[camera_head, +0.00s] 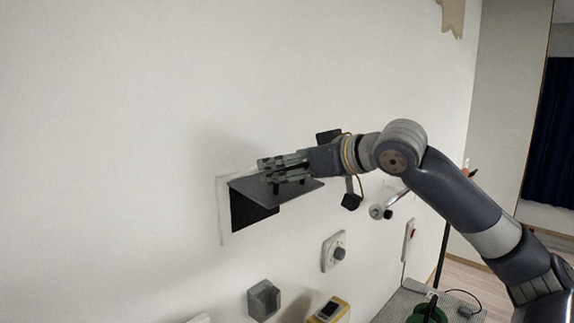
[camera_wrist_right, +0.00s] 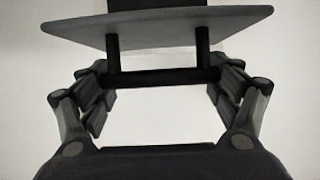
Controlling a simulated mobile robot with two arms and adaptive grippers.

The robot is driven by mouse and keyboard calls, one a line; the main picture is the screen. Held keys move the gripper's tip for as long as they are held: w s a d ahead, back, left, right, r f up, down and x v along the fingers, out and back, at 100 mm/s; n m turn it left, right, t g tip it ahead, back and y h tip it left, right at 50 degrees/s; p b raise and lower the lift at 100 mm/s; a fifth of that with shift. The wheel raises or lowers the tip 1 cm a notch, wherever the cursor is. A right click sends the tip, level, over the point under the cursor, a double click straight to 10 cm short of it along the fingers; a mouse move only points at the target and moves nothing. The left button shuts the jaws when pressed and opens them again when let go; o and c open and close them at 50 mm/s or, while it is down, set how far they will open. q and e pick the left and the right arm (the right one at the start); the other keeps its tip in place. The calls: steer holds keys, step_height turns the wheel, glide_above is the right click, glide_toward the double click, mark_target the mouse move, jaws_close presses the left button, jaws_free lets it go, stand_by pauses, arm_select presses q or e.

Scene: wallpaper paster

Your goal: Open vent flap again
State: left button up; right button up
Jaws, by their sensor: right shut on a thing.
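The grey vent flap (camera_head: 300,190) stands out from the wall, swung up from a dark opening (camera_head: 252,212) in a pale frame (camera_head: 222,215). My right gripper (camera_head: 280,168) is at the flap, its fingers close over the plate. In the right wrist view, the flap's plate (camera_wrist_right: 160,32) crosses the top, with a black bar handle (camera_wrist_right: 160,77) on two posts. The fingers of my right gripper (camera_wrist_right: 160,95) are at the two ends of this bar, and the jaws are shut on it. My left gripper is not in view.
Below the flap, the wall carries a dial (camera_head: 338,253) and a grey holder (camera_head: 264,300). A yellow device (camera_head: 328,310) is at the bottom. The wall left of the flap is bare.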

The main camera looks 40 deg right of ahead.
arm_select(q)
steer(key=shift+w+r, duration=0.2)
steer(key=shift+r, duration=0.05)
arm_select(e)
steer(key=shift+w+r+g, duration=0.15)
steer(key=shift+r+g, duration=0.15)
steer(key=shift+r, duration=0.3)
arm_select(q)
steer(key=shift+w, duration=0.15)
arm_select(e)
steer(key=shift+w+r+g, duration=0.2)
steer(key=shift+g, duration=0.2)
steer(key=o, duration=1.4)
steer(key=shift+f, duration=0.1)
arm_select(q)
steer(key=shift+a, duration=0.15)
arm_select(e)
steer(key=v, duration=1.2)
